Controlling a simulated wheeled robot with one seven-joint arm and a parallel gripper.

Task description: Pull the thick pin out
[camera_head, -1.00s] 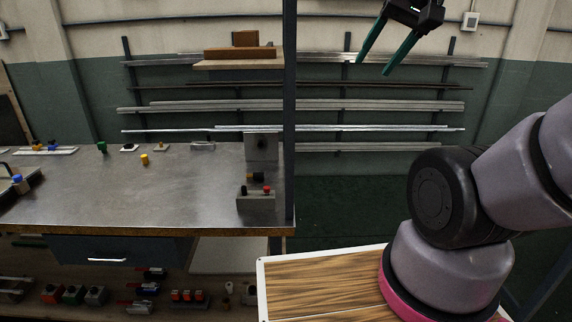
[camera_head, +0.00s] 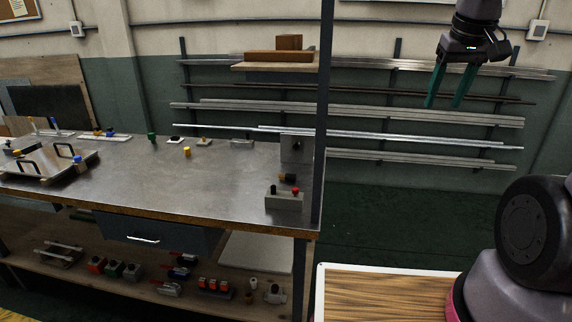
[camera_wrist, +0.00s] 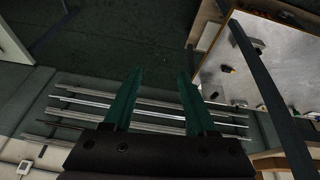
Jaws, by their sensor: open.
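A grey block (camera_head: 284,202) stands on the bench's right end. A black-topped pin (camera_head: 273,190) and a red-topped pin (camera_head: 295,190) stand upright in it. I cannot tell from this distance which pin is the thick one. My gripper (camera_head: 443,104) is open and empty, raised at the upper right in front of the wall racks, well apart from the block. Its two green fingers point downward in the head view. In the wrist view my gripper (camera_wrist: 159,74) has nothing between its fingers, and the pins cannot be made out.
The metal-topped bench (camera_head: 130,183) carries small parts along its back and a tray (camera_head: 50,165) at left. A grey upright block (camera_head: 296,148) and a dark post (camera_head: 322,120) stand near the grey block. A shelf (camera_head: 275,67) overhangs the bench. Open floor lies right of the post.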

